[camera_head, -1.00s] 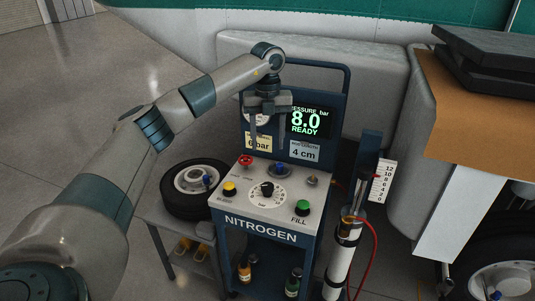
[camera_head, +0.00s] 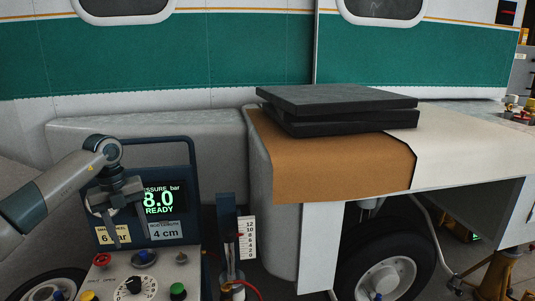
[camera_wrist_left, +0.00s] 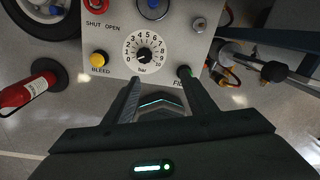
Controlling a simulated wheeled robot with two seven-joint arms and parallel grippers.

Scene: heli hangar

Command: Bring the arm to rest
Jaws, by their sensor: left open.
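My left arm comes in from the left in the head view. Its gripper (camera_head: 128,228) hangs fingers down in front of the nitrogen cart's upright panel (camera_head: 181,154), beside the display (camera_head: 163,198) reading 8.0 READY. It is open, with nothing between its fingers. In the left wrist view the two fingers (camera_wrist_left: 158,82) stand apart over the front edge of the cart's control top (camera_wrist_left: 118,62), near the pressure dial (camera_wrist_left: 144,55). The yellow bleed button (camera_wrist_left: 99,58) is left of them; the green fill button is partly hidden by the right finger. My right gripper is out of view.
A gauge cylinder with a scale (camera_head: 246,238) stands right of the cart. Further right is a covered surface with black pads (camera_head: 335,105), above a wheel (camera_head: 382,275). A fire extinguisher (camera_wrist_left: 28,92) stands at left in the wrist view. Floor shows around the cart.

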